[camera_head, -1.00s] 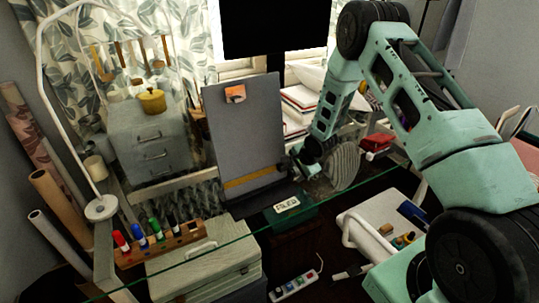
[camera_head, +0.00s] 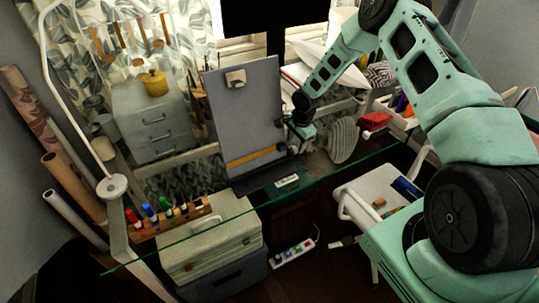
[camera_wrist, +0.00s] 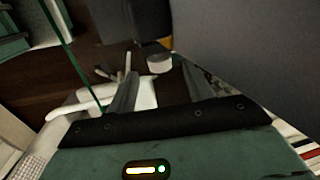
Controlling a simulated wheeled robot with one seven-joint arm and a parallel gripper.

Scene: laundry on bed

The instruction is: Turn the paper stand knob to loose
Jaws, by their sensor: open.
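The paper stand (camera_head: 245,112) is a dark grey upright board with a clip at its top and a yellow strip near its base. My gripper (camera_head: 289,144) is beside the board's lower right edge in the head view. In the wrist view my gripper (camera_wrist: 158,72) has its two fingers apart with nothing clearly held. A pale round knob (camera_wrist: 160,62) shows between and just beyond the fingertips, next to the dark board (camera_wrist: 245,55). I cannot tell whether a finger touches it. In the head view the knob is hidden by my gripper.
A glass-edged desk holds a grey drawer box (camera_head: 152,118), a rack of coloured markers (camera_head: 170,214) and a striped round object (camera_head: 342,139) right of my gripper. A red box (camera_head: 375,121) is farther right. A white cart (camera_head: 375,190) stands below.

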